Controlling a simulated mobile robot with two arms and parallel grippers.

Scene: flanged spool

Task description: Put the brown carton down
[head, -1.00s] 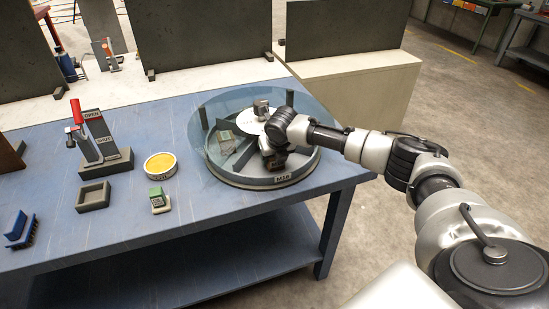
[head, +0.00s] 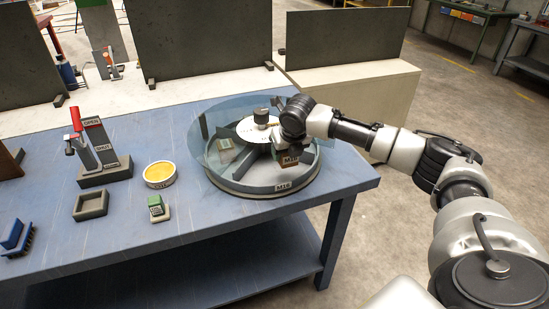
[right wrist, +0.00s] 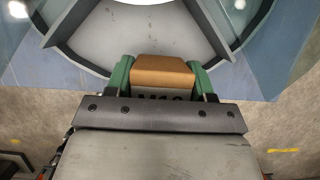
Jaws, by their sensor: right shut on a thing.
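The brown carton (head: 291,161) is held in my right gripper (right wrist: 163,74). In the right wrist view the carton (right wrist: 163,69) sits between two green fingers, its lower lettering partly hidden by the gripper body. A round grey turntable (head: 262,189) labelled M16 stands on the blue table, with dark dividers, a white centre disc (head: 246,131) and a dark knob. The carton appears over its near right section; I cannot tell whether it touches the floor there. My left gripper is not in view.
A clear bluish guard (head: 204,125) curves around the turntable. A small pale block (head: 224,143) lies in its left section.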

